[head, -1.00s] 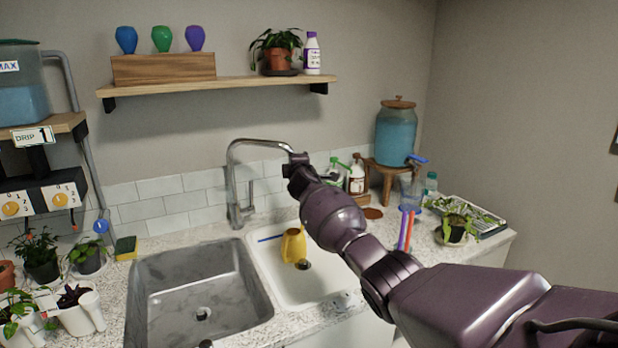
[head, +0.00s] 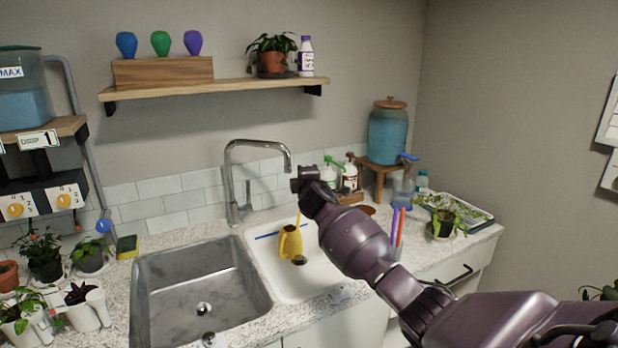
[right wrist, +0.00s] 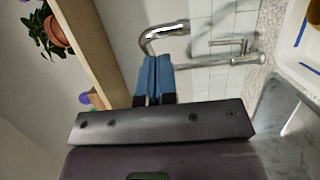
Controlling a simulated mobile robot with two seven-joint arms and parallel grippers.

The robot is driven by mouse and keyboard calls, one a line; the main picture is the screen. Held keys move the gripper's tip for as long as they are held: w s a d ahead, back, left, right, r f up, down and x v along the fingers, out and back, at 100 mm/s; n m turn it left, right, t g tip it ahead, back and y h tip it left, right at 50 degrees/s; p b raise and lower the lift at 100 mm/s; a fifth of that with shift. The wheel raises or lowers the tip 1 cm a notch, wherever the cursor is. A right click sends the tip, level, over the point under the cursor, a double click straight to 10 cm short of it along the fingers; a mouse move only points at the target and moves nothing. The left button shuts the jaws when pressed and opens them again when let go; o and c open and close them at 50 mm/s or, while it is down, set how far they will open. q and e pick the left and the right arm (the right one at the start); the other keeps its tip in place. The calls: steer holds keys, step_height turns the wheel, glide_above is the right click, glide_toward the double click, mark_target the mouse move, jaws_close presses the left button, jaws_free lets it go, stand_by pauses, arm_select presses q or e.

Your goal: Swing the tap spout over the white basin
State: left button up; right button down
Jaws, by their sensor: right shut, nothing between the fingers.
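The chrome tap (head: 232,180) stands behind the sinks, its base near the divide between them. Its spout (head: 262,143) arches to the right, and its downturned end is on the white basin's side in the head view. The white basin (head: 322,272) is right of the grey sink. My right gripper (head: 300,187) is just below and right of the spout's end in the head view. In the right wrist view its blue fingers (right wrist: 153,80) are shut and empty, close to the curved spout (right wrist: 163,32). I cannot tell whether they touch it. My left gripper is out of view.
The grey sink (head: 200,290) is empty. Bottles, a water dispenser (head: 388,135) and potted plants stand to the right. A wooden shelf (head: 220,89) is above the tap.

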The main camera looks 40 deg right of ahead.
steer(key=shift+s, duration=1.05)
steer(key=s+a+m+t+y, duration=0.1)
steer(key=a+m+t+y, duration=0.2)
steer(key=a, duration=0.5)
steer(key=s+a+f+m+g+y, duration=0.2)
steer(key=s+a+f+m+y, duration=0.2)
steer(key=s+a+f, duration=0.6)
steer(key=s+a+f+m+g, duration=0.1)
steer(key=s+f+m+g, duration=0.1)
steer(key=s+f, duration=0.9)
steer(key=s+a+f+m+g, duration=0.2)
steer(key=s+f, duration=1)
steer(key=s, duration=0.8)
steer(key=shift+f+m+g, duration=0.2)
steer(key=shift+m+g, duration=0.4)
steer(key=shift+g, duration=0.2)
